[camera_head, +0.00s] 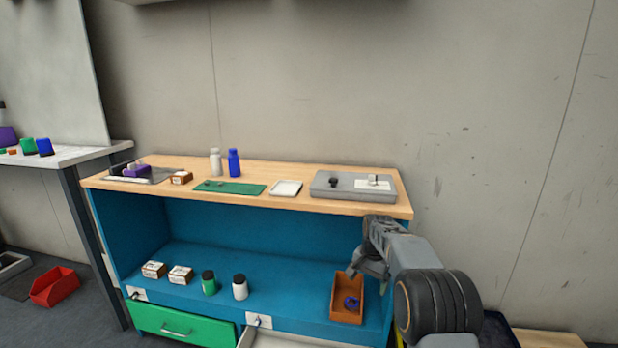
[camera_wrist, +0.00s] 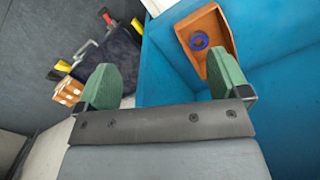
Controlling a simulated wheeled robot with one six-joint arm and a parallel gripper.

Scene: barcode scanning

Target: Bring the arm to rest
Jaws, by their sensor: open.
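My gripper (camera_head: 357,269) is at the right side of the blue workbench, in front of its shelf opening and above and beside the orange bin. In the wrist view my gripper (camera_wrist: 165,92) shows two green fingers spread wide apart, with nothing between them. The orange bin (camera_head: 337,311) stands on the blue shelf with a blue ring (camera_head: 352,302) inside. The bin (camera_wrist: 222,62) and the ring (camera_wrist: 199,42) also show beyond the fingers in the wrist view. My arm reaches in from the lower right.
The workbench (camera_head: 330,207) has bottles, a green board, a white tray and a grey case on top. Small boxes and two jars stand on the shelf (camera_head: 215,262). A green drawer (camera_head: 170,325) is below. A red bin (camera_head: 54,287) lies on the left floor. The right wall area is bare.

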